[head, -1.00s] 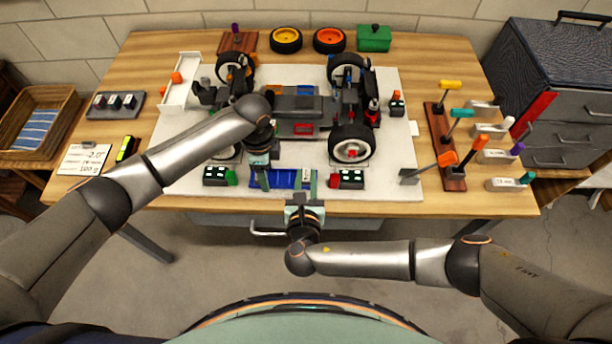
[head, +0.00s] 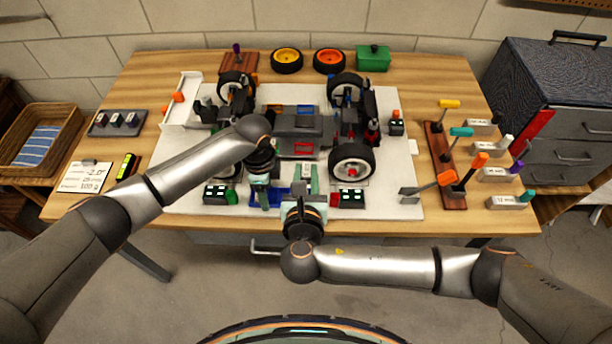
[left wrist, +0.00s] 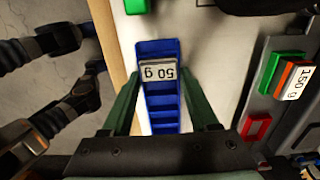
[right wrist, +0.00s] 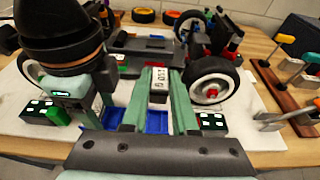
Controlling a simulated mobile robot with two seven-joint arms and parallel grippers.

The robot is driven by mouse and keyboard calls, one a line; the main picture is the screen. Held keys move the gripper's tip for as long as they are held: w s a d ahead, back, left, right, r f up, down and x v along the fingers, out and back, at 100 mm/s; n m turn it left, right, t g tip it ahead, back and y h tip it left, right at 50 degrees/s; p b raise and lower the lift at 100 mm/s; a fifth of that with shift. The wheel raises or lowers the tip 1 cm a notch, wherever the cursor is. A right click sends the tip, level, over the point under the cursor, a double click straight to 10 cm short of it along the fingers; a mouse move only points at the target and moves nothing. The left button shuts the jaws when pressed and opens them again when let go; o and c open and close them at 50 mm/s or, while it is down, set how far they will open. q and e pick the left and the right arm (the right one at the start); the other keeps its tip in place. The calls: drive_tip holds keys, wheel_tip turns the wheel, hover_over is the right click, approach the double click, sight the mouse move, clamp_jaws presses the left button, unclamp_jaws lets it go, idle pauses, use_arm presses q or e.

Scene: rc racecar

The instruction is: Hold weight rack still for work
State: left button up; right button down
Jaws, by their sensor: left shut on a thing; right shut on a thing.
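The blue weight rack (left wrist: 163,112) lies along the front of the white work mat and shows empty slots. My right gripper (right wrist: 168,78) reaches in from the front edge. Its fingers are shut on a small weight with a white label (right wrist: 158,76), above or beside the rack; the label is hard to read.
The RC car chassis (head: 299,143) stands just behind the rack, with a wheel (head: 352,161) close at right. A green block (head: 230,196) and a panel (head: 351,199) flank the rack. A tool rack (head: 450,188) stands farther right. Both wrists are close together.

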use_arm(q)
drive_tip(key=o, duration=1.4)
wheel_tip(320, 180, up, 12)
drive_tip(key=shift+r, duration=0.1)
drive_tip(key=shift+s, duration=0.1)
use_arm(e)
drive_tip(key=shift+s, duration=0.1)
